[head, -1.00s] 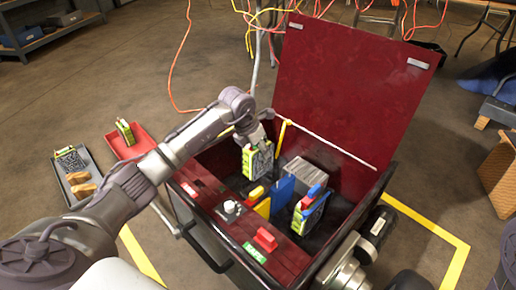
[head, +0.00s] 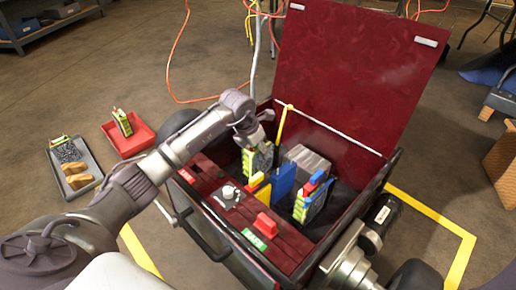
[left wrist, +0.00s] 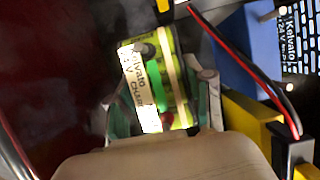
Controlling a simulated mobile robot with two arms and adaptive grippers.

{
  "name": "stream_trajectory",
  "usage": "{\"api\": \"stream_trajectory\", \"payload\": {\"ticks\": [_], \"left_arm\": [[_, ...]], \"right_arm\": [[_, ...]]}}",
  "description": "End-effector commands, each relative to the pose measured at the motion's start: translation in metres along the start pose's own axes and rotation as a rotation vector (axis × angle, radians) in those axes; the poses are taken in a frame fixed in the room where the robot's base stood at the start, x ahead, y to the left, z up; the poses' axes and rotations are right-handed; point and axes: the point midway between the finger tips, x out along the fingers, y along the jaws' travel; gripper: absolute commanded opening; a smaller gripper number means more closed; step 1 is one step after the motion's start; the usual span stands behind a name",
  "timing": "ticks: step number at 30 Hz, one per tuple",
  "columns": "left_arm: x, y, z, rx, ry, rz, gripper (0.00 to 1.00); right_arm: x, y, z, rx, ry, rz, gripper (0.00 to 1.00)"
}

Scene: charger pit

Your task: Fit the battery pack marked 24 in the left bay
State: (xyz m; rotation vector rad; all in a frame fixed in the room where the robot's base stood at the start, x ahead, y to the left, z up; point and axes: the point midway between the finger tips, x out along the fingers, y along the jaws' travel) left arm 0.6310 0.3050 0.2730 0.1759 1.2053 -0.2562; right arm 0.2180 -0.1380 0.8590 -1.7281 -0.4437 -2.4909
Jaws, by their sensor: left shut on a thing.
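The held battery pack (head: 262,160), yellow-green with a dark face, is in the left part of the dark red box (head: 222,205). My left gripper (head: 250,138) is shut on it from above. In the left wrist view the pack (left wrist: 150,85) shows a "Kelvato" label, partly unreadable, between the fingers. A blue divider (head: 284,180) stands to its right. Beyond that, another pack (head: 312,200) with blue and red top parts sits in the right bay. The held pack's lower end is hidden, so I cannot tell if it is seated. My right gripper is out of view.
The lid (head: 350,75) stands open behind. A yellow latch (head: 256,188), a grey knob (head: 228,194) and a red lever (head: 266,224) are along the front edge. Red (head: 140,145) and grey (head: 95,170) trays lie on the floor at left. Cables hang behind.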

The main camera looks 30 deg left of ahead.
Motion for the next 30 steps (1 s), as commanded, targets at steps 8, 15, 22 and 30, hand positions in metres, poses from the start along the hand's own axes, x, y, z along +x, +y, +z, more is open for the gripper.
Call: {"api": "stream_trajectory", "payload": {"ticks": [8, 15, 22, 30], "left_arm": [[-0.0034, 0.0006, 0.0034, 0.000, -0.009, 0.001, 0.00], [-0.0027, 0.0006, 0.0031, 0.000, -0.009, 0.001, 0.00], [0.0006, 0.0006, 0.0018, 0.000, -0.009, 0.001, 0.00], [0.0048, 0.0006, 0.0004, 0.000, -0.009, 0.001, 0.00]], "right_arm": [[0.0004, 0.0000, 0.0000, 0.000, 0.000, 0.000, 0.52], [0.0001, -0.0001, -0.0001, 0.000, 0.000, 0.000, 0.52], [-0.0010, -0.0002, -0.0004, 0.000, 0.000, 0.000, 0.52], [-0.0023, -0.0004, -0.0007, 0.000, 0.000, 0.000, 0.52]]}}
